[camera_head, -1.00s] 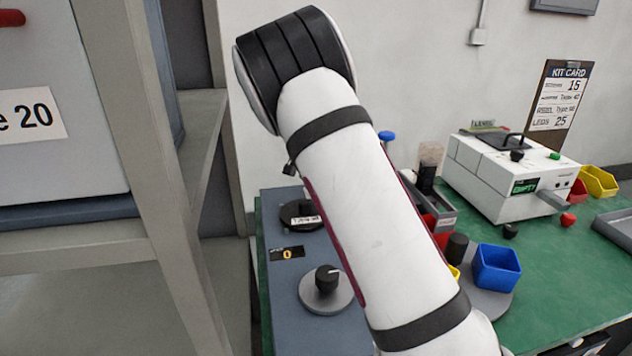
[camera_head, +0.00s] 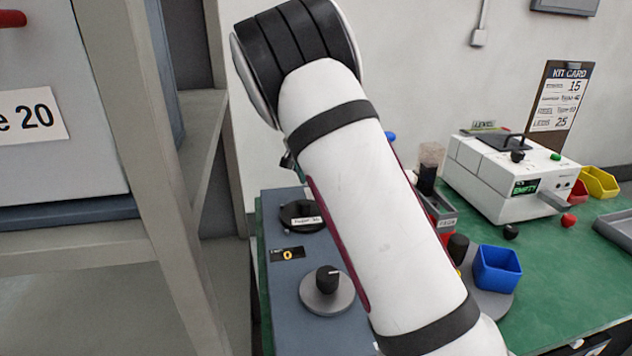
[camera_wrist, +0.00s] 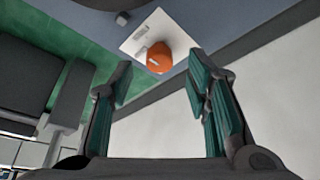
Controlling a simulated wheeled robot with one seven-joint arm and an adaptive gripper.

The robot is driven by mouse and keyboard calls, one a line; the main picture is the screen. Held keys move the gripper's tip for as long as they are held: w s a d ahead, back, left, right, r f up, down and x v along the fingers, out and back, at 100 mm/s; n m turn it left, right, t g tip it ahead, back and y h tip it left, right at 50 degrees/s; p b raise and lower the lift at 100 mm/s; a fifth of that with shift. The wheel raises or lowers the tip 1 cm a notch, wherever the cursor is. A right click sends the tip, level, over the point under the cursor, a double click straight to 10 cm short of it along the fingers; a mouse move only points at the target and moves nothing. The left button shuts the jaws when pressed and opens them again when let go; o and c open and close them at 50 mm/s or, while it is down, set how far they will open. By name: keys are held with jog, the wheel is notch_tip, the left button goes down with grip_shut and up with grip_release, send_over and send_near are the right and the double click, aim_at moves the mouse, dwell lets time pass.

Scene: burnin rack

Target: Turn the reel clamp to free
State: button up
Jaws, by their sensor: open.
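In the wrist view an orange knob (camera_wrist: 159,57) sits on a white plate (camera_wrist: 142,36) fixed to a blue-grey surface. It looks like the reel clamp, but no readable label confirms this. A small pale mark shows on the knob's face. My gripper (camera_wrist: 161,82) is open, its two green-padded fingers apart and empty. The knob appears in the gap between the fingers, beyond their tips, and no contact shows.
A blue-grey unit carries a black dial on a grey disc (camera_head: 326,299) and a black labelled reel (camera_head: 300,214). On the green bench (camera_head: 560,265) stand a blue bin (camera_head: 497,268) and a white machine (camera_head: 500,180). A shelf frame (camera_head: 150,180) rises close at left.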

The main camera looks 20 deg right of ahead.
jog(key=v, duration=0.9)
jog(key=shift+r, duration=0.15)
jog(key=shift+s+a, duration=0.1)
